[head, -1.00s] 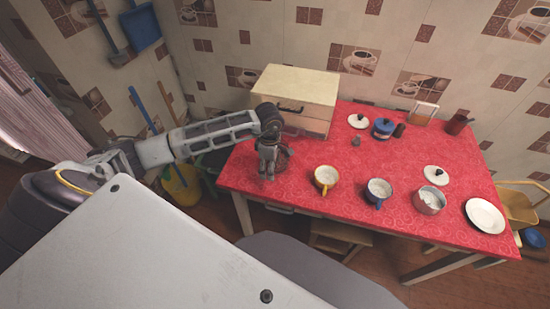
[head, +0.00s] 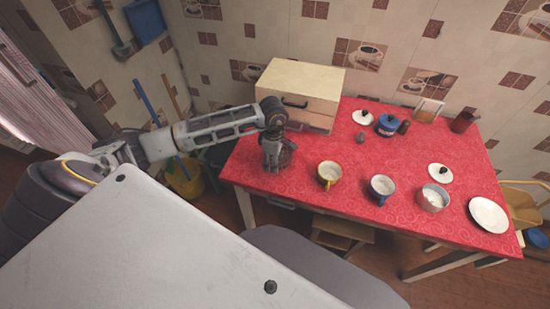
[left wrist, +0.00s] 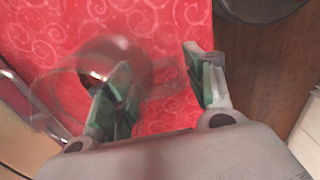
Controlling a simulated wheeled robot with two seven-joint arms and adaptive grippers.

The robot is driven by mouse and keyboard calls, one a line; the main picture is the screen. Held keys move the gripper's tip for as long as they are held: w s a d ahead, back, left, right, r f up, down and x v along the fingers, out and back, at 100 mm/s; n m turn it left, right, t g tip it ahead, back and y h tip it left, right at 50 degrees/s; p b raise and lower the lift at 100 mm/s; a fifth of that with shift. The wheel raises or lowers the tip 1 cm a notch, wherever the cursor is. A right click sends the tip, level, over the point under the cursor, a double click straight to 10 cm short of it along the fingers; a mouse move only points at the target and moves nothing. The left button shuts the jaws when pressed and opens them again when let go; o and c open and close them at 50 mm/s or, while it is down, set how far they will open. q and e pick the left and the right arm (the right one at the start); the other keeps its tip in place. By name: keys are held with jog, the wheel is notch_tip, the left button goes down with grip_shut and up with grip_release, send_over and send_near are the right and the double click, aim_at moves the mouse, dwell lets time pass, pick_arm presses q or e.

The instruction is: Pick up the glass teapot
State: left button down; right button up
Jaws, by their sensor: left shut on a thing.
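The glass teapot (head: 288,153) is at the left end of the red table, partly hidden by my left gripper (head: 271,163). In the left wrist view the clear, round teapot (left wrist: 85,72) lies left of and around one finger. A see-through part of it, seemingly the handle, runs between the fingers. My left gripper (left wrist: 165,88) is shut on the teapot, with its fingers still some way apart. I cannot tell whether the teapot's base touches the table. My right gripper is not in view.
A cream bread box (head: 298,88) stands close behind the teapot. A yellow mug (head: 329,175), a blue-handled mug (head: 381,190), a pot (head: 433,198) and a white plate (head: 489,215) stand to the right. The red table (head: 300,190) is clear just in front of the mugs.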

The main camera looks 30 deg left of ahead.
pick_arm(q)
jog(key=shift+w+r, duration=0.1)
jog(key=shift+r, duration=2.1)
jog(key=shift+r+b, duration=0.3)
jog(key=shift+r, duration=2.45)
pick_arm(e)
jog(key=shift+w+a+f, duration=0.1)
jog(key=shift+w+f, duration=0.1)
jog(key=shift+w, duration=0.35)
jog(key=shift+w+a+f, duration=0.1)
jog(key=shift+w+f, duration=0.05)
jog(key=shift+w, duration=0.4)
